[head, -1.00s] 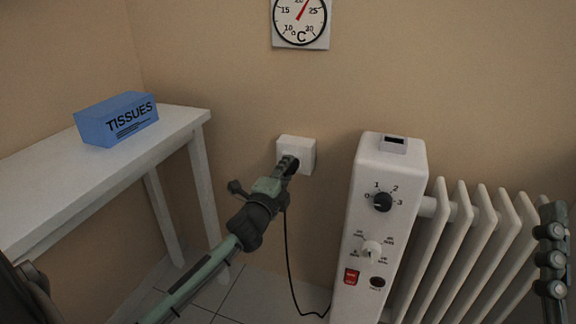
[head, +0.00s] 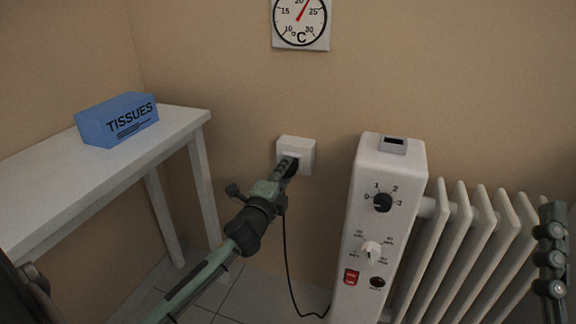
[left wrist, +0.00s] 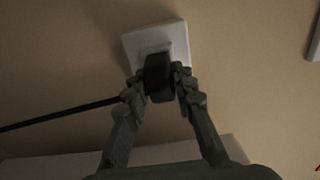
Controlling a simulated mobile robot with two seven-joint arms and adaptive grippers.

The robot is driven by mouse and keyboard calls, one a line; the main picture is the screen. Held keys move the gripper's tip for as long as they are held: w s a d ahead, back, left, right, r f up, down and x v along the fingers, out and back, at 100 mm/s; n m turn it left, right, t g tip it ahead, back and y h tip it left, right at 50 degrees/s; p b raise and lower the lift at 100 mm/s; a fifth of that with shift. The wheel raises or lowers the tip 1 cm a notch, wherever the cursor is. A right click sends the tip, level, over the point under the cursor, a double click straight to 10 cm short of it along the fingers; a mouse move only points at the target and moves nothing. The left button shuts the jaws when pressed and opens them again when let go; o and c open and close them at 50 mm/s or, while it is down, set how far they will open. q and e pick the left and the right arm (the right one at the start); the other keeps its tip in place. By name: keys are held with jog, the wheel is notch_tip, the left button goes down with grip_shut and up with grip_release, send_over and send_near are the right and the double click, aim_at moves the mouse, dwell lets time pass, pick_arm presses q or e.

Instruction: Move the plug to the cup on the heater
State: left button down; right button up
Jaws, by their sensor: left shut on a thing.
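The dark plug (left wrist: 158,78) is between the fingers of my left gripper (left wrist: 166,82), which is shut on it. It is right in front of the white wall socket (left wrist: 178,38); I cannot tell whether its pins are still in. In the head view my left gripper (head: 285,172) reaches the lower part of the socket (head: 296,146) and hides most of the plug. The black cord (head: 287,250) hangs from there to the white heater (head: 343,215). A small grey cup (head: 393,146) with a dark opening is on the heater's top.
A white table (head: 55,180) with a blue tissue box (head: 117,120) stands at the left. The heater's ribs (head: 470,250) extend to the right. A wall thermometer (head: 300,22) hangs above. Open wall lies between socket and heater top.

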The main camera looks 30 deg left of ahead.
pick_arm(q)
jog(key=shift+v, duration=0.8)
dwell(0.7)
jog(key=shift+p+v, duration=0.45)
jog(key=shift+v, duration=1.4)
dwell(0.4)
